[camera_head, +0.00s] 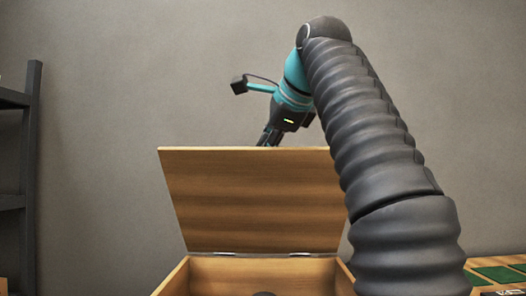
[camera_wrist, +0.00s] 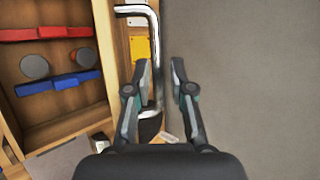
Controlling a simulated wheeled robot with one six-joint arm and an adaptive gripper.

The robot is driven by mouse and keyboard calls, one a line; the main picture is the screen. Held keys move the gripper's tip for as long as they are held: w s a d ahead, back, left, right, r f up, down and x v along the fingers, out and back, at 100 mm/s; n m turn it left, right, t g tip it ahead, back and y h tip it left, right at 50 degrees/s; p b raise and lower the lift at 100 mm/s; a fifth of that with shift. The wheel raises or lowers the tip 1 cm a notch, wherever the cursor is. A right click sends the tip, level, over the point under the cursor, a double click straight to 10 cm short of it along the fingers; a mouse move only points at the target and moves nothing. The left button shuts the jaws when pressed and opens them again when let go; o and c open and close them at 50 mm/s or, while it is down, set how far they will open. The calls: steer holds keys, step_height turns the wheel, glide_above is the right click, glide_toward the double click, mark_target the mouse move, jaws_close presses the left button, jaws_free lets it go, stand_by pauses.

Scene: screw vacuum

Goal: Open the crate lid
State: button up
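The wooden crate (camera_head: 178,278) stands at the bottom middle of the head view. Its lid (camera_head: 250,200) is raised on its hinges and stands steeply up, its inner face towards the camera. My gripper (camera_head: 268,138) is at the lid's top edge, and its fingertips are partly hidden behind the lid. In the wrist view a shiny metal handle (camera_wrist: 156,40) runs beside the lid's edge (camera_wrist: 104,35). My gripper (camera_wrist: 162,72) has its fingers apart there, with the handle's bar between them, nearer the left finger. I cannot tell whether they touch.
In the wrist view, red bars (camera_wrist: 45,33), blue bars (camera_wrist: 58,83) and grey round things (camera_wrist: 34,66) show in a wooden space at left. A dark shelf rack (camera_head: 30,150) stands at the left. Green panels (camera_head: 500,273) lie at the lower right. The wall behind is bare.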

steer(key=s+d, duration=0.4)
steer(key=s, duration=0.7)
steer(key=shift+d, duration=0.3)
steer(key=shift+s, duration=0.1)
